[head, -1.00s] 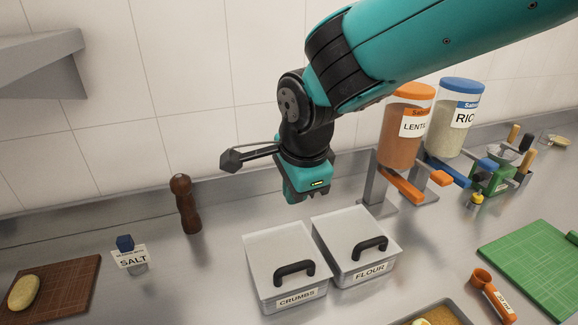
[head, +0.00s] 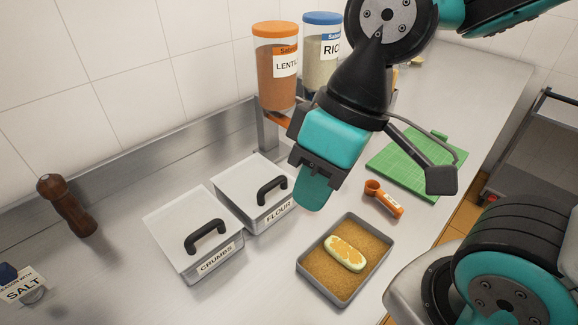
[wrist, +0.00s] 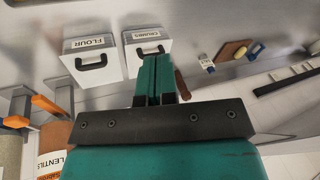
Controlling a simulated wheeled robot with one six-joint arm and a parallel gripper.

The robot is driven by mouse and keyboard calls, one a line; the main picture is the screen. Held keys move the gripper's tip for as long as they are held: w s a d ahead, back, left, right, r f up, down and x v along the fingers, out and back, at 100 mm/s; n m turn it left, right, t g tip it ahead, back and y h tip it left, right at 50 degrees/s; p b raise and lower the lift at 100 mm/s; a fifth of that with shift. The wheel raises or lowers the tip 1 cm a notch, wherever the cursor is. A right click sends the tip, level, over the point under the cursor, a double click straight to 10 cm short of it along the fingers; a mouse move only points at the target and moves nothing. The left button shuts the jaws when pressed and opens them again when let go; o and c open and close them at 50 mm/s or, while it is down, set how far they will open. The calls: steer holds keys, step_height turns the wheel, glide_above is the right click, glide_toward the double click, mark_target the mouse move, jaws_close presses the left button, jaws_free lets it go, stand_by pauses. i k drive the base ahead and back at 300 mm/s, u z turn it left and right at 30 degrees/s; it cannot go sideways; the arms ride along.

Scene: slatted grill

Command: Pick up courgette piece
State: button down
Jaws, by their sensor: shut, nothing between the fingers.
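An oval, pale piece with orange crumb patches, which looks like the courgette piece (head: 344,253), lies flat in a grey tray (head: 301,274) of golden crumbs in the head view. My gripper (head: 313,196) is above and to the upper left of the tray, apart from the piece, fingers pointing down. In the wrist view my gripper (wrist: 156,62) shows its two fingers together with nothing between them. The wrist view also shows a small brown board (wrist: 232,50) with a pale piece at its edge, too small to identify.
Lidded crumbs (head: 184,226) and flour (head: 243,187) boxes stand left of the tray. An orange scoop (head: 384,199) and green board (head: 425,155) lie beyond it. Lentil (head: 276,65) and rice (head: 321,45) dispensers stand behind. A pepper mill (head: 67,206) and salt (head: 25,287) are at the left.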

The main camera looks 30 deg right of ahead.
mark_target(349, 258)
steer(key=k, duration=0.5)
steer(key=z, duration=2.25)
steer(key=k, duration=1.2)
steer(key=u, duration=2.2)
steer(key=i, duration=0.5)
steer(key=z, duration=0.05)
